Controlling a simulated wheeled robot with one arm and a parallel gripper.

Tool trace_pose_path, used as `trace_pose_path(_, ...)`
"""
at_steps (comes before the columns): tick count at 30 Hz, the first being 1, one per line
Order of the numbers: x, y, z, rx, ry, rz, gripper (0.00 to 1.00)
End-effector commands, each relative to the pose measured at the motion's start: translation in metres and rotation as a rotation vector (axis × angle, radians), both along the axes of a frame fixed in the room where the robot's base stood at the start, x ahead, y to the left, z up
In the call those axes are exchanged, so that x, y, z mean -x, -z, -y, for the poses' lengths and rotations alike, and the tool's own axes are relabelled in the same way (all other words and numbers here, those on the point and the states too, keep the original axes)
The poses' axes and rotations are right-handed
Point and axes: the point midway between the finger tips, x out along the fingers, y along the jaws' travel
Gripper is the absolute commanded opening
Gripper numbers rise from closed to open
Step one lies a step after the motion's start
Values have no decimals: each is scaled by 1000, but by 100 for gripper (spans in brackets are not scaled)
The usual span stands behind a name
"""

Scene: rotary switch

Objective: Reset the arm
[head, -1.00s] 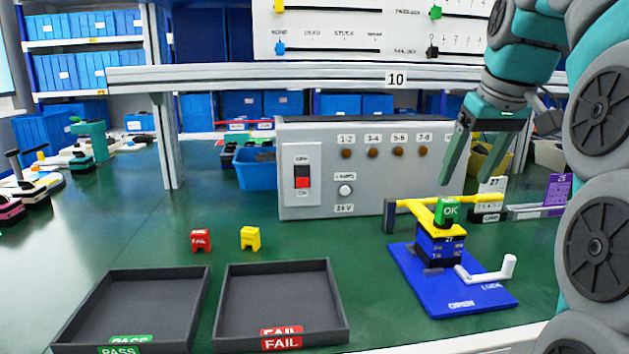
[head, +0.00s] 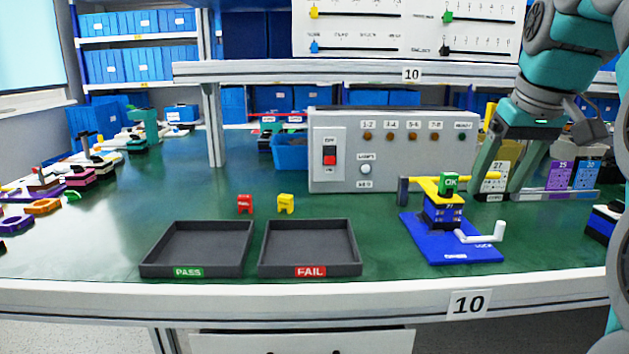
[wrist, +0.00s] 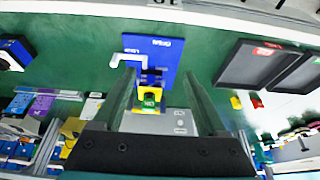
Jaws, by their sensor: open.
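My gripper (head: 501,170) is open and empty in the head view, held above the table at the right, behind and to the right of the blue test fixture (head: 428,245). The fixture has a yellow arm, a white crank handle (head: 486,233) and a dark blue switch body (head: 443,212) standing in it. A green OK block (head: 449,183) sits on top. In the wrist view, the open fingers (wrist: 160,100) frame the fixture (wrist: 165,52) and the green block (wrist: 149,99), apart from them.
A grey panel box (head: 390,150) with a red switch stands behind the fixture. A PASS tray (head: 188,272) and a FAIL tray (head: 311,271) lie at the front left. A red block (head: 245,204) and a yellow block (head: 286,203) stand behind them. The table between trays and fixture is clear.

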Motion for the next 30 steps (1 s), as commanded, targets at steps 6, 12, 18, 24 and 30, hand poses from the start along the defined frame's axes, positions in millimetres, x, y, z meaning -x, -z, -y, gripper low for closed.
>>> trace_pose_path(6, 6, 19, -13, -8, -6, -34, 75)
trace_pose_path(12, 16, 44, -31, -15, -12, -78, 75)
trace_pose_path(18, 38, 90, -58, -22, -19, -154, 75)
trace_pose_path(24, 77, 152, -86, -24, -16, -249, 75)
trace_pose_path(30, 126, 214, -106, -17, -5, -338, 75)
